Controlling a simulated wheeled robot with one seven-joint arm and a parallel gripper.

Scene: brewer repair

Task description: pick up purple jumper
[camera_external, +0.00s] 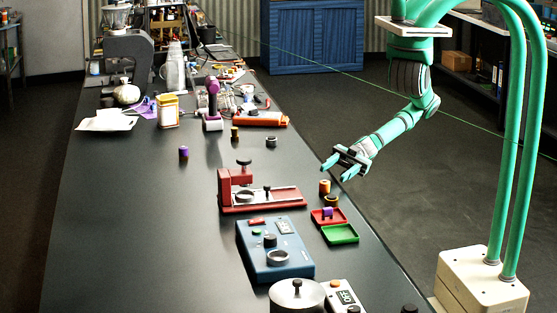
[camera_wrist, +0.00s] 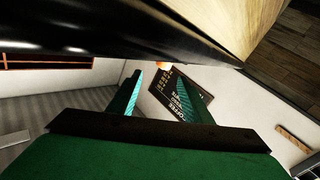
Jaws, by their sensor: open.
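A small purple piece (camera_external: 328,212), which looks like the purple jumper, sits in a small red tray (camera_external: 317,220) near the right edge of the long dark counter. Another small purple-topped piece (camera_external: 183,152) stands alone on the left part of the counter. My gripper (camera_external: 338,168) is open and empty, above and slightly right of the red tray in the picture, near the counter's right edge. In the wrist view its two fingers (camera_wrist: 158,92) are apart with nothing between them. The wrist view does not show either purple piece.
A green tray (camera_external: 341,234) adjoins the red one. Orange and yellow-black cylinders (camera_external: 325,187) stand just behind it. A red fixture (camera_external: 262,198) and a blue device (camera_external: 274,250) lie to the left. The left-middle counter (camera_external: 130,220) is clear.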

